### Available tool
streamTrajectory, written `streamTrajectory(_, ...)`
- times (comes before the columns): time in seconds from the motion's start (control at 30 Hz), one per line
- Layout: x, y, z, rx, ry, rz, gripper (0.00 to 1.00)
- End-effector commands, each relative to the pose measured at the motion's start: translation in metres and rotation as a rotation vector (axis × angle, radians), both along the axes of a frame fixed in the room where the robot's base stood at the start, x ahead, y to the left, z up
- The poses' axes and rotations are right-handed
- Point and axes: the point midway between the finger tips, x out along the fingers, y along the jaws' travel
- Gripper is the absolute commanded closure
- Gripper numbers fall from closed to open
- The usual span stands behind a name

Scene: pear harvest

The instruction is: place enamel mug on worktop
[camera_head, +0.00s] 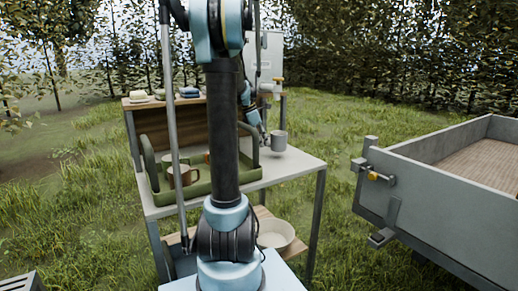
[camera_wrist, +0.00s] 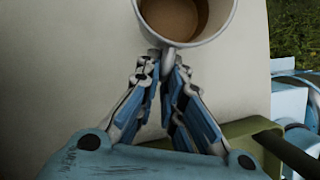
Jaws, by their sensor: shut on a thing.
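The pale grey enamel mug (camera_head: 279,141) is upright over the right part of the pale worktop (camera_head: 290,164). In the wrist view the mug (camera_wrist: 226,18) shows its open top and a brown inside, cut off by the top edge. My gripper (camera_wrist: 167,68) is shut on the mug's handle, its fingertips meeting there. In the head view my gripper (camera_head: 265,138) is small and at the mug's left side. The worktop (camera_wrist: 65,70) fills the left of the wrist view. I cannot tell whether the mug's base touches it.
A green tray (camera_head: 201,189) with several mugs (camera_head: 184,176) stands on the worktop's left, partly behind my arm. Folded cloths (camera_head: 190,91) lie on the raised back shelf. A pale basin (camera_head: 276,235) sits below. A grey trailer (camera_head: 440,207) stands right. The worktop's front right is clear.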

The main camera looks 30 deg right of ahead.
Motion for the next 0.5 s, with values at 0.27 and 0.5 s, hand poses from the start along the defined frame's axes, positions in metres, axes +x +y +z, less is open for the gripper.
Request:
streamTrajectory(0.27,0.016,0.001,0.0,0.0,0.0,0.0,1.0)
streamTrajectory(0.5,0.022,0.002,-0.027,0.0,0.001,0.0,1.0)
